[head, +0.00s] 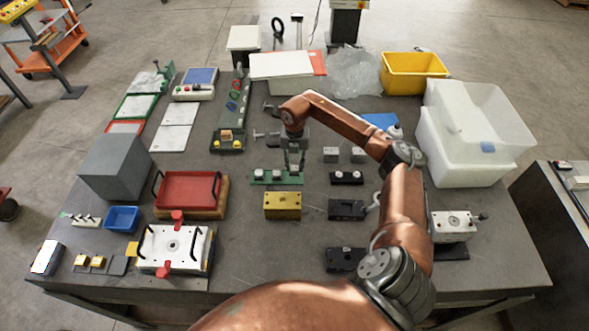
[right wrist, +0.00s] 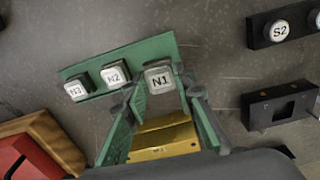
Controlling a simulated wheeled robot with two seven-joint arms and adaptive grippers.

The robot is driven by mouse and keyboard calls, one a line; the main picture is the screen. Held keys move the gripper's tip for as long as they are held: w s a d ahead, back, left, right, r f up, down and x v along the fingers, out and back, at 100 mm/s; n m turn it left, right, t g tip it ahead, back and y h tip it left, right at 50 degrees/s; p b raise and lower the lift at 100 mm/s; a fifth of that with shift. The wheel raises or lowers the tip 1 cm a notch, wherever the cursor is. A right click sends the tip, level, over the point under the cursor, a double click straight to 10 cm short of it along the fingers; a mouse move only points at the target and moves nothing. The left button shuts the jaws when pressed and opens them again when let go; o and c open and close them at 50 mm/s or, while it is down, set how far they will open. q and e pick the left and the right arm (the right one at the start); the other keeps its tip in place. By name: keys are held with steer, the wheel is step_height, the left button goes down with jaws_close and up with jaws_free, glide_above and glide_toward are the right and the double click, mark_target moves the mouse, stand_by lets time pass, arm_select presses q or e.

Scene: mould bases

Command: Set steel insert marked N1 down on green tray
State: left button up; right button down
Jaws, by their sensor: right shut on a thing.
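The steel insert marked N1 (right wrist: 159,77) is between the fingers of my right gripper (right wrist: 160,98), which is shut on it. In the head view my right gripper (head: 294,164) points down over the right end of the green tray (head: 263,181). The tray also shows in the right wrist view (right wrist: 135,57). N1 is at the tray's right end; I cannot tell whether it touches the tray. The inserts marked N2 (right wrist: 115,75) and N3 (right wrist: 77,90) stand on the tray to its left. My left gripper is not in view.
A brass block (head: 282,206) lies just in front of the tray. A black holder with the insert marked S2 (right wrist: 279,31) is to the right, with a slotted black block (head: 346,209) in front of it. A red tray (head: 187,190) is at the left.

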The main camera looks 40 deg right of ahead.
mark_target(294, 166)
steer(key=shift+w+d+f, duration=0.15)
steer(key=shift+w+f, duration=0.1)
steer(key=shift+f, duration=0.1)
step_height(294, 166, down, 3)
steer(key=shift+w+p, duration=0.1)
steer(key=shift+p, duration=0.4)
steer(key=shift+f, duration=0.25)
steer(key=c, duration=1.6)
jaws_free()
steer(key=shift+d, duration=0.1)
steer(key=shift+r, duration=0.3)
step_height(294, 166, up, 12)
steer(key=shift+f+b, duration=0.15)
steer(key=shift+b, duration=0.75)
steer(key=shift+f, duration=0.1)
